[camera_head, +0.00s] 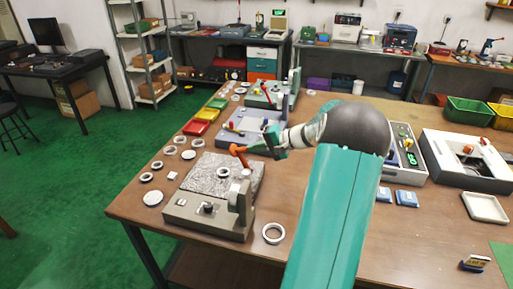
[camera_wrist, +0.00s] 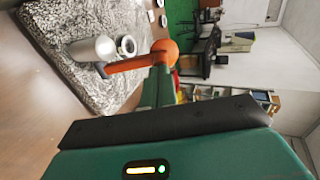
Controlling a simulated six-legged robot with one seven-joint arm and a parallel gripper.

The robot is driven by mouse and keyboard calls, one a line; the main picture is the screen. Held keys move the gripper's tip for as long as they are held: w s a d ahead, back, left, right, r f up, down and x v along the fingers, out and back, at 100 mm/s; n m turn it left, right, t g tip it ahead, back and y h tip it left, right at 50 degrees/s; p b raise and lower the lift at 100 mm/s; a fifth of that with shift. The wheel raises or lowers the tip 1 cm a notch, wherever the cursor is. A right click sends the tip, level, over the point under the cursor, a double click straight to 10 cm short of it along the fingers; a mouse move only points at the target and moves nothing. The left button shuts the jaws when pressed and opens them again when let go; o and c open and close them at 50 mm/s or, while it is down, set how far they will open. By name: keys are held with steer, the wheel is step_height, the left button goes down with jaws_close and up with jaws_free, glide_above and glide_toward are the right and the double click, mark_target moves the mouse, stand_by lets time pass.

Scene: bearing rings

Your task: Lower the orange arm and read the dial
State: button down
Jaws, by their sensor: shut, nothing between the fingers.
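The orange arm (camera_head: 238,151) is a short lever with a round knob, above the speckled stone plate (camera_head: 205,172) of a grey gauge stand (camera_head: 212,217). In the wrist view the orange arm (camera_wrist: 135,62) runs from a silver cylinder (camera_wrist: 92,50) to its ball end, close to my gripper (camera_wrist: 152,88). My gripper (camera_head: 272,140) is shut and empty beside the knob; I cannot tell whether they touch. A metal ring (camera_head: 223,172) lies on the plate. I cannot make out a readable dial face in either view.
Loose rings (camera_head: 188,155) lie left of the stand, and one large ring (camera_head: 273,233) lies at its right. Red, yellow and green trays (camera_head: 195,128) and a second grey-blue stand (camera_head: 235,132) are behind. A white-framed device (camera_head: 470,160) stands at right.

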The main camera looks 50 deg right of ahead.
steer(key=w+a+f+g+h, duration=0.1)
steer(key=w+g+h, duration=0.1)
steer(key=w+g, duration=0.1)
steer(key=w+a+f+g+h, duration=0.1)
steer(key=w+a+f+g, duration=0.1)
steer(key=w+g, duration=0.2)
steer(key=w+a+f+g+h, duration=0.1)
steer(key=w+a+g+h, duration=0.1)
steer(key=w+g, duration=0.1)
steer(key=shift+w+a+f+g+h, duration=0.2)
steer(key=shift+g+h, duration=0.1)
steer(key=shift+g, duration=0.1)
steer(key=shift+w+a+f, duration=0.2)
steer(key=shift+w+f, duration=0.1)
steer(key=shift+f, duration=0.1)
steer(key=shift+a+f, duration=0.1)
steer(key=shift+f, duration=0.1)
stand_by(0.3)
steer(key=shift+r, duration=0.1)
step_height(320, 180, up, 14)
steer(key=shift+r, duration=0.25)
stand_by(1.7)
